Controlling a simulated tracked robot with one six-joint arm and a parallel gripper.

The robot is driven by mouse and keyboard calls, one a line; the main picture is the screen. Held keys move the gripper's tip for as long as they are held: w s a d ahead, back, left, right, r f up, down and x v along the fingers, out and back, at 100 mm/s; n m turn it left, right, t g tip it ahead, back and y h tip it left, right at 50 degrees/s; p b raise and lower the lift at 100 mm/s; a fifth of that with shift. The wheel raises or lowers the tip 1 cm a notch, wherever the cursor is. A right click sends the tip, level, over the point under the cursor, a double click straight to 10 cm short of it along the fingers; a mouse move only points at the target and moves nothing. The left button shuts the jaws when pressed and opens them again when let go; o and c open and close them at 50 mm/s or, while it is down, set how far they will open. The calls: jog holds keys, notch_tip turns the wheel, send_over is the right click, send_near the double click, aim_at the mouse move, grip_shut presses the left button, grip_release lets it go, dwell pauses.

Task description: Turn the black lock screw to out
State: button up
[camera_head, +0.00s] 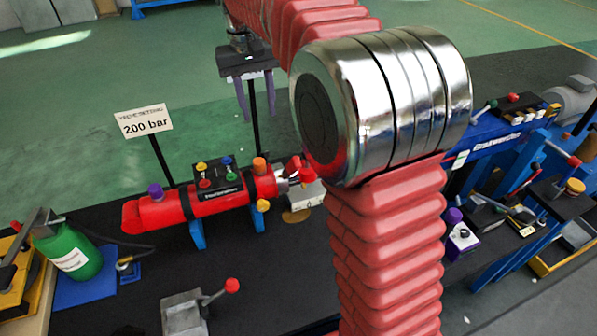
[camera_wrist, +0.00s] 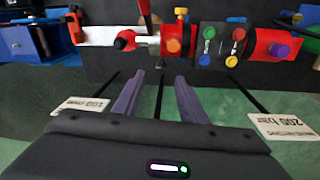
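My gripper (camera_head: 256,112) hangs in the air behind the red cylinder unit (camera_head: 190,203) in the head view. Its two purple fingers stand apart with nothing between them, as the wrist view also shows (camera_wrist: 157,78). In the wrist view a small dark round knob with a red rim (camera_wrist: 124,41) sits beside the silver fitting at the end of the red cylinder unit. It may be the black lock screw, but it is too small to be sure. The fingertips point towards that area and appear clear of it. In the head view my arm partly covers this end.
A sign reading 200 bar (camera_head: 144,121) stands on a thin post behind the cylinder. A green bottle (camera_head: 75,252) is at left, a grey block with a red-knobbed lever (camera_head: 184,315) in front, and a blue crane stand (camera_head: 505,135) at right. Dark bench surface lies between.

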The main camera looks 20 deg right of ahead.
jog(key=s+d+f+n+t, duration=0.1)
jog(key=s+t, duration=0.3)
jog(key=s, duration=1.9)
jog(key=shift+d+y, duration=0.2)
jog(key=shift+y, duration=0.1)
dwell(0.3)
jog(key=shift+w, duration=0.15)
